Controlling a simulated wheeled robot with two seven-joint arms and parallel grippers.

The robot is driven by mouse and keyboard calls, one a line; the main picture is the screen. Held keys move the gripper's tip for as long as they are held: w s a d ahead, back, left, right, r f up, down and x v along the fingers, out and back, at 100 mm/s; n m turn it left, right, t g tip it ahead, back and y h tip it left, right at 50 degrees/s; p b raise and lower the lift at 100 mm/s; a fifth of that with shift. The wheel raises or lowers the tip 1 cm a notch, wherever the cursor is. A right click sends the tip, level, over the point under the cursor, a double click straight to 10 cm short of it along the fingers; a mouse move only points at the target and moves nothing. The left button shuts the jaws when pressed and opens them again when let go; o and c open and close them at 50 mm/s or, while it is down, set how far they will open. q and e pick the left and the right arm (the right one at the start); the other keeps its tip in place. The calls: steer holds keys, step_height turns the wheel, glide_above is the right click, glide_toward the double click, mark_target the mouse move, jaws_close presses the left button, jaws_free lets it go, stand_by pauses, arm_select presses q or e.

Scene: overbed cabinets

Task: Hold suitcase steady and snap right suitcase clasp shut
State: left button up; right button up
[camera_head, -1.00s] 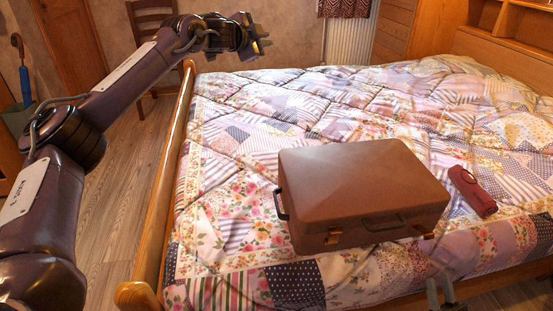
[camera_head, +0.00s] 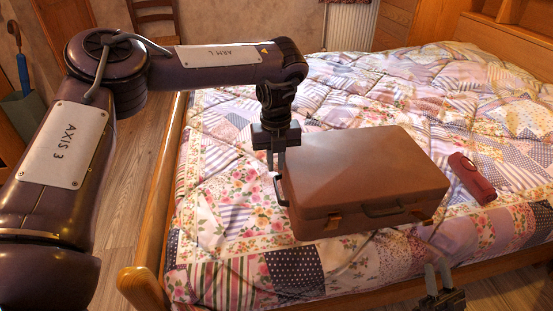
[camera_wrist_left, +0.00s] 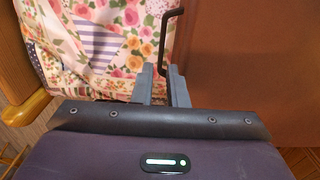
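The closed brown suitcase (camera_head: 360,170) lies flat on the bed, its front handle (camera_head: 386,209) facing me. The left clasp (camera_head: 332,222) is on its front edge. The right clasp (camera_head: 426,221) shows small near the front right corner; I cannot tell whether it is shut. My left gripper (camera_head: 277,168) points down at the suitcase's left side, fingers apart. My right gripper (camera_head: 439,276) is open and empty, below the right clasp at the bed's front edge.
A red rolled item (camera_head: 472,178) lies on the patchwork quilt (camera_head: 235,205) right of the suitcase. The wooden bed frame (camera_head: 146,285) runs along the left and front. The quilt behind the suitcase is clear.

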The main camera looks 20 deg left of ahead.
mark_target(277, 188)
arm_select(q)
steer(key=shift+d+f, duration=0.1)
steer(key=shift+f, duration=3.65)
jaws_close()
steer(key=shift+w, duration=0.1)
arm_select(e)
steer(key=shift+o, duration=0.3)
steer(key=shift+o, duration=0.9)
